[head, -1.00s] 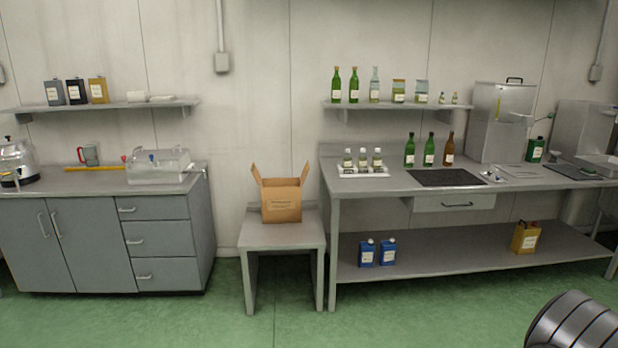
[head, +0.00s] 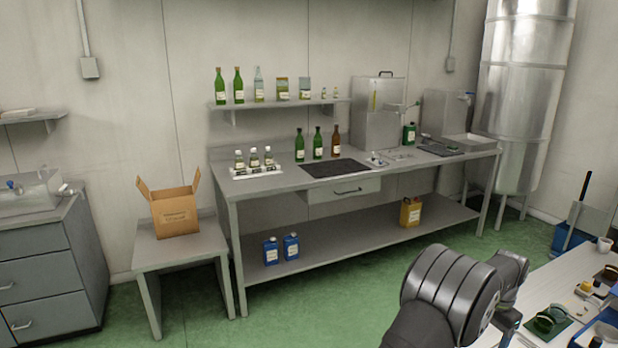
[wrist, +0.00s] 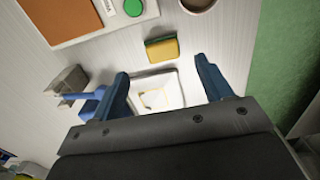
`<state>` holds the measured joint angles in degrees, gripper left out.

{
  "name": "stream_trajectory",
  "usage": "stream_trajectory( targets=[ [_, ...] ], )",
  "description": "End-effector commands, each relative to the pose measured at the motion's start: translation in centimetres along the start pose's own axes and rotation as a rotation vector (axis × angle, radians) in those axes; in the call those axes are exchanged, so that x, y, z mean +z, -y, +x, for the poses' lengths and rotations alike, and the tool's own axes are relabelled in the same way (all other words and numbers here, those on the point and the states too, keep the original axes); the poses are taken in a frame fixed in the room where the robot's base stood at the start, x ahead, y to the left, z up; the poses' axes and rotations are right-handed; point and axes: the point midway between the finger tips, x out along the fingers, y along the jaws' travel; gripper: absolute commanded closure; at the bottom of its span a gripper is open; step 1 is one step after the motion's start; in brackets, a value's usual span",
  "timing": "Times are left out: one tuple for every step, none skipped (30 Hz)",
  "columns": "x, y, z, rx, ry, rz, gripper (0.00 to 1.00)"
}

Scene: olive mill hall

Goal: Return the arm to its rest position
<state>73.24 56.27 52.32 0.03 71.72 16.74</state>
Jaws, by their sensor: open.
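My gripper (wrist: 163,84) shows in the wrist view with its two blue fingers wide apart and nothing between their tips. It points down over a pale worktop (wrist: 222,38). A small white square dish (wrist: 177,80) with something pale in it lies below, partly hidden by the gripper body. In the head view my arm is folded at the lower right, and its fingers cannot be made out there.
A yellow sponge-like block (wrist: 163,49), a brown board (wrist: 85,17) and a cup (wrist: 198,4) lie near the dish. The white table (head: 548,283) at the lower right is cluttered. A steel bench (head: 270,188) and an open cardboard box (head: 175,212) stand beyond green floor.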

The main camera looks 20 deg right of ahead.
Motion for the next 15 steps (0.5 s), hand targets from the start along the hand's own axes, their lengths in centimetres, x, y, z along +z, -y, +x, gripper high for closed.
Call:
stream_trajectory(
  targets=[
    [0.0,0.0,1.0,0.0,0.0,0.0,0.28],
    [0.0,0.0,1.6,0.0,0.0,0.0,0.28],
    [0.0,0.0,2.5,0.0,0.0,0.0,0.28],
    [0.0,0.0,3.1,0.0,0.001,0.0,0.28],
    [0.0,0.0,3.7,0.0,0.0,0.0,0.28],
    [0.0,0.0,4.5,0.0,0.0,0.0,0.28],
    [0.0,0.0,5.1,0.0,0.001,0.0,0.28],
    [0.0,0.0,5.7,0.0,0.0,0.0,0.28],
    [0.0,0.0,6.5,0.0,-0.001,0.0,0.28],
    [0.0,0.0,7.1,0.0,0.0,0.0,0.28],
    [0.0,0.0,7.7,0.0,0.0,0.0,0.28],
    [0.0,0.0,8.5,0.0,-0.001,0.0,0.28],
    [0.0,0.0,9.1,0.0,0.0,0.0,0.28],
    [0.0,0.0,9.5,-0.001,-0.002,0.0,0.28],
    [-0.2,0.1,7.8,-0.003,-0.009,0.0,0.28]
  ],
)
